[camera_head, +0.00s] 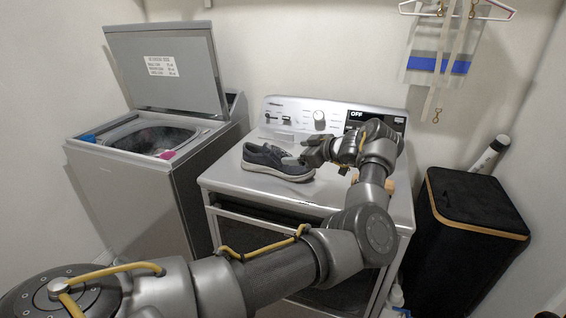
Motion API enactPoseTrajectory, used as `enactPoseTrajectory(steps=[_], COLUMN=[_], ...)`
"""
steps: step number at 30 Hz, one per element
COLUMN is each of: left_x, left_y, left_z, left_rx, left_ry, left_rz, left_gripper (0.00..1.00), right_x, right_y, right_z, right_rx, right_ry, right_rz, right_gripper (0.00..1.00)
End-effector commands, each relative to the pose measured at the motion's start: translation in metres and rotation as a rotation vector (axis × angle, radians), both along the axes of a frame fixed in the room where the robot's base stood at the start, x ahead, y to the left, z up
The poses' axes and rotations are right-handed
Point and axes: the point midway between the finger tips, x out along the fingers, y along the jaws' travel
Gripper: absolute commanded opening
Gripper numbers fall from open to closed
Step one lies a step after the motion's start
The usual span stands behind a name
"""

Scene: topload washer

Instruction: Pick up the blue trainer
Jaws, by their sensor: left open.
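The trainer (277,161), dark grey-blue with a pale sole, lies on the top of the dryer (231,177), on the left part of it. My left gripper (308,157) is open, just right of the trainer and close to its right end. I cannot tell whether the fingers touch it. My left arm reaches across the front of the dryer and hides part of its top and front. My right gripper is not in view.
A top-load washer (181,185) with its lid (166,68) raised stands at the left; blue and pink items show at its rim. The dryer's control panel (299,115) rises behind the trainer. A black hamper (468,235) stands at the right. A hanger (456,10) hangs above.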

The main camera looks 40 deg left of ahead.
Motion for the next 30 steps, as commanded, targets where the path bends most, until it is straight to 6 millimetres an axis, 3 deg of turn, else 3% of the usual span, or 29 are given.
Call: enactPoseTrajectory(steps=[7,15,22,30], left_x=[0.007,0.008,0.008,0.011], left_y=[0.002,0.04,0.051,0.087], left_z=[-0.004,-0.018,-0.022,-0.036], left_rx=[-0.001,0.0,0.001,0.001], left_ry=[0.003,0.003,0.003,0.004], left_rz=[-0.014,-0.011,-0.01,-0.009], left_gripper=[0.81,0.81,0.81,0.81], right_x=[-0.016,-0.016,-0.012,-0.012], right_y=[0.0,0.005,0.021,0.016], right_z=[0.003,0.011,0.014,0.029], right_rx=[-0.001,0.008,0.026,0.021], right_ry=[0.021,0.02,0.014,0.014], right_rz=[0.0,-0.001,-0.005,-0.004], right_gripper=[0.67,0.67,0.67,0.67])
